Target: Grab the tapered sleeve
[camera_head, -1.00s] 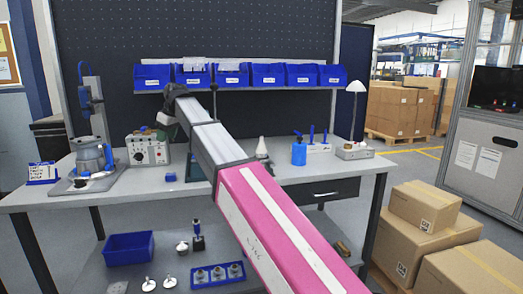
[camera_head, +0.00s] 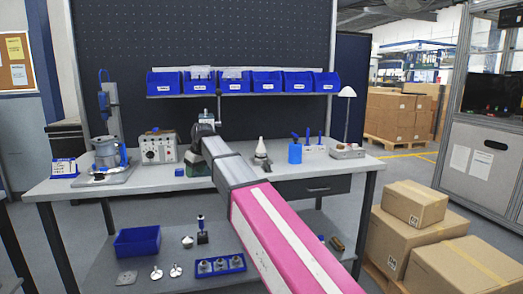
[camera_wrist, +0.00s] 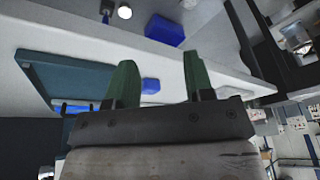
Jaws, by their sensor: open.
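A pale tapered piece (camera_head: 261,148) stands upright on the workbench (camera_head: 330,169), right of my arm's end; I cannot tell if it is the tapered sleeve. Several metal pieces sit in a blue tray (camera_head: 219,265) on the lower shelf, too small to identify. In the wrist view my gripper (camera_wrist: 158,80) is open, with two green fingers apart and nothing between them.
A grey control box (camera_head: 158,149) and a stand with a metal pot (camera_head: 107,153) are at left on the bench. A blue bottle (camera_head: 295,153) and a lamp (camera_head: 347,93) are at right. Blue bins (camera_head: 231,82) line the rack above. Cartons (camera_head: 415,203) stand on the floor at right.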

